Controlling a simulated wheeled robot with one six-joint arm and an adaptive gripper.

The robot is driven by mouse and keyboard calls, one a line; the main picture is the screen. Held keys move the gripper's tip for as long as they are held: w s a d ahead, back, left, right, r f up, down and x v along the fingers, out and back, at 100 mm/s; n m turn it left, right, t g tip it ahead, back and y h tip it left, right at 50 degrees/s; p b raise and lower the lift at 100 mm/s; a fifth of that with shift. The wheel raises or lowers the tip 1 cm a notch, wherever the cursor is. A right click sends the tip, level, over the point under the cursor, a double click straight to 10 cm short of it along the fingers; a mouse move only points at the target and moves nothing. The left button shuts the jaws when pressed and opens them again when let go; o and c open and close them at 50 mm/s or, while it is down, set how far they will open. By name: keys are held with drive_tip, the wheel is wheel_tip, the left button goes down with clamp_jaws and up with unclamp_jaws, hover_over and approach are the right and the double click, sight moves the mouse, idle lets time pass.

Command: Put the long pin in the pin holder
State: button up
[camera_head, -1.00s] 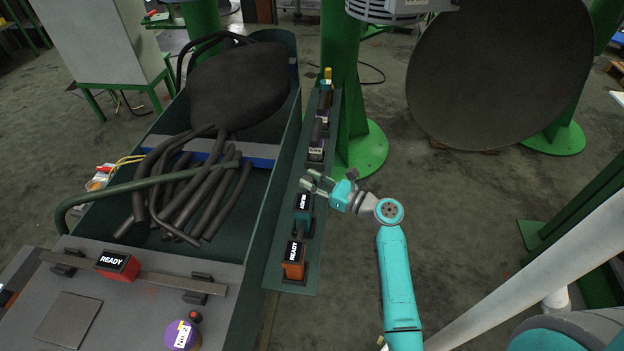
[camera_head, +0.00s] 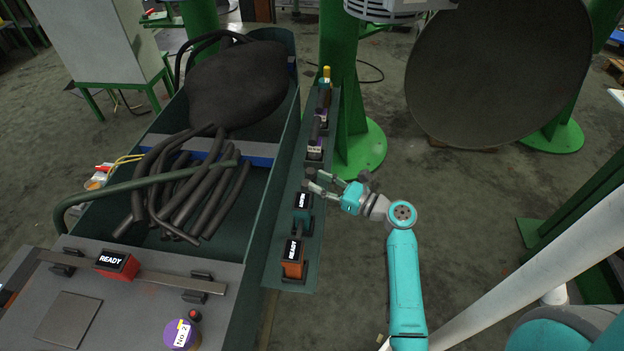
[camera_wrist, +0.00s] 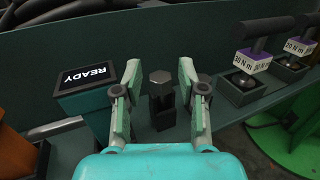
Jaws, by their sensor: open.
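A dark pin with a hexagonal head, which looks like the long pin (camera_wrist: 162,77), stands upright in the wrist view. Its lower part sits in a small dark holder (camera_wrist: 163,118) on the narrow green shelf. My gripper (camera_wrist: 160,68) is open, with one finger on each side of the pin and a visible gap to both. In the head view my gripper (camera_head: 311,178) is over the shelf, just beyond the teal READY tool (camera_head: 303,209). I cannot make out the pin clearly there.
An orange READY tool (camera_head: 292,258) stands at the shelf's near end. Torque tools with purple labels (camera_wrist: 252,62) stand on the other side. The shelf (camera_head: 272,262) runs along a green trough with dark hoses (camera_head: 190,190). Open floor lies to the right.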

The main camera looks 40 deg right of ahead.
drive_tip(key=v, duration=0.8)
drive_tip(key=shift+s, duration=0.25)
drive_tip(key=shift+s, duration=0.1)
